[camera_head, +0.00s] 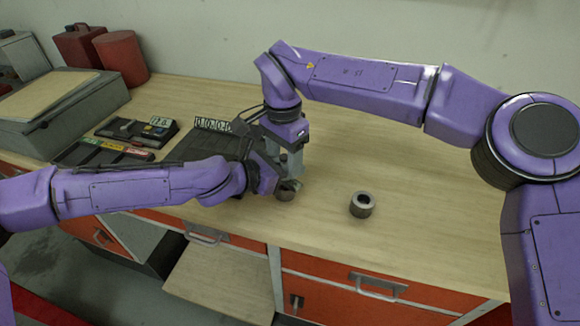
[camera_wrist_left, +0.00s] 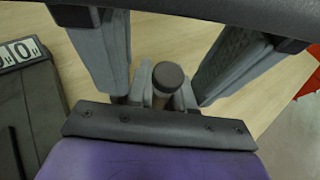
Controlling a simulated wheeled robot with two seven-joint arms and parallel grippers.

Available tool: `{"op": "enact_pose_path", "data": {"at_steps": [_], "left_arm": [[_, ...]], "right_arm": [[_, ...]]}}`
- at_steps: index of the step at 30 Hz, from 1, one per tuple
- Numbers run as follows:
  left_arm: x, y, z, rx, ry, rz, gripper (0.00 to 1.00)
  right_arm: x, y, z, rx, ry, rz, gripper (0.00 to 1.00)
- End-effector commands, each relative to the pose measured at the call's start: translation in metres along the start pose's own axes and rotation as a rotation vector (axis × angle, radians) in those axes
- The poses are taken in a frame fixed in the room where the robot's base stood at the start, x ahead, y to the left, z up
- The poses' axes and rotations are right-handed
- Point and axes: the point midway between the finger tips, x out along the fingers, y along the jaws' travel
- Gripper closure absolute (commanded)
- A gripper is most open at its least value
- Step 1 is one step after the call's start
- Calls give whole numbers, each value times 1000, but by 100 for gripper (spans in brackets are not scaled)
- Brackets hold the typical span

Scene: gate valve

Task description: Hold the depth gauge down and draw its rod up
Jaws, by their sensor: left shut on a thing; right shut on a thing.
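The depth gauge is mostly hidden between my two grippers, near the front edge of the bench. A round rod end with a dark cap (camera_wrist_left: 168,76) shows in the left wrist view, between grey fingers. My left gripper (camera_head: 284,184) comes in low from the left and is shut at the gauge's lower part. My right gripper (camera_head: 293,165) points down from above and is shut just over it, at the rod. The exact grip points are hidden. A short grey metal cylinder (camera_head: 286,194) shows just below the grippers.
Dark cases with number labels (camera_head: 213,124) lie left of the grippers. A grey box (camera_head: 60,110) and red cans (camera_head: 120,57) stand at the back left.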

Motion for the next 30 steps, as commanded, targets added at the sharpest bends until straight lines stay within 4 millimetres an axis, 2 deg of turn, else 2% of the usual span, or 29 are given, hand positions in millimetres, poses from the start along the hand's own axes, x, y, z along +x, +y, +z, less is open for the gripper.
{"op": "enact_pose_path", "data": {"at_steps": [1, 20, 22, 23, 30], "left_arm": [[1, -2, -5, -3, 9, -4, 100], [1, -2, -6, -6, 11, -3, 100], [1, -1, -6, -6, 11, -2, 100], [1, -1, -6, -6, 11, -2, 100], [1, -1, -5, -5, 9, -3, 100]], "right_arm": [[-5, -1, 1, -2, 0, -9, 61], [-18, -1, 0, 0, 0, -10, 64], [-19, -1, 0, 1, -1, -8, 93], [-20, -1, 0, 1, -1, -8, 96], [-20, -1, 0, 0, -1, -6, 96]]}}
